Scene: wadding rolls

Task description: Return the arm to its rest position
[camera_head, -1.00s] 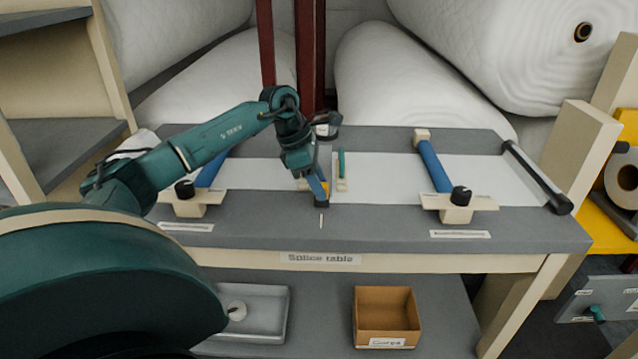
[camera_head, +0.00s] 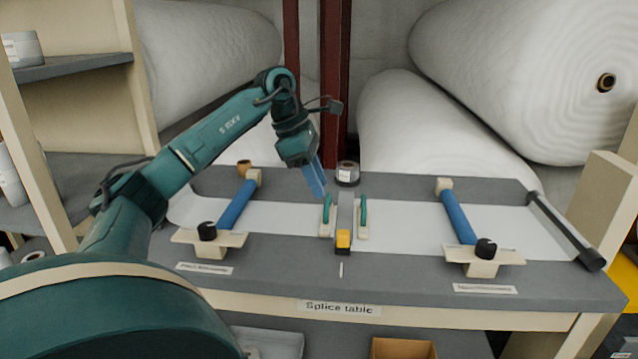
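My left arm comes in from the left and bends down over the splice table (camera_head: 400,272). My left gripper (camera_head: 321,192) hangs tilted above the white sheet (camera_head: 285,217), just left of the middle strip. Its blue fingers look close together from this side, and I cannot tell whether they are open or shut. Nothing shows held below the tips. My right gripper is not in view.
Blue bars, left (camera_head: 237,205) and right (camera_head: 458,217), with black knobs lie across the sheet. A jar (camera_head: 347,174) stands behind the strip. A shelf unit (camera_head: 90,155) is at the left; dark red posts (camera_head: 334,85) and big white rolls (camera_head: 420,130) stand behind.

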